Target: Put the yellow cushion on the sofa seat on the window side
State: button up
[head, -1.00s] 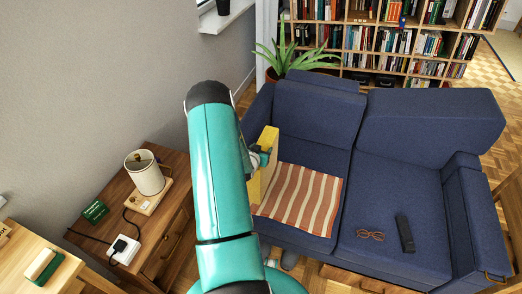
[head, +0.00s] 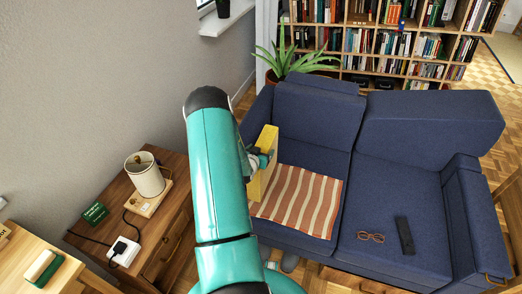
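The yellow cushion (head: 266,146) stands on edge at the left part of the blue sofa (head: 389,196), seen nearly edge-on. My gripper (head: 262,160) is at the cushion's near side, with the cushion apparently held in it; my teal arm hides part of both. The fingertips are too small to see clearly. The cushion's lower end is over or at the striped cloth on the left, window-side seat; I cannot tell whether it touches. An orange and cream striped cloth (head: 301,201) lies flat on that seat.
Glasses (head: 370,237) and a black remote (head: 404,235) lie on the right seat. A potted plant (head: 290,62) and bookshelf (head: 390,40) stand behind the sofa.

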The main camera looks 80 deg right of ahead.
jog(key=shift+s+a+f+y, duration=0.1)
jog(key=shift+a+f+y, duration=0.2)
jog(key=shift+a+f, duration=0.4)
jog(key=shift+d+r, duration=0.15)
jog(key=shift+r, duration=0.35)
jog(key=s+v, duration=0.1)
jog(key=v, duration=1)
jog(key=shift+w+a+r, duration=0.25)
jog(key=shift+w+r, duration=0.1)
jog(key=shift+w, duration=0.15)
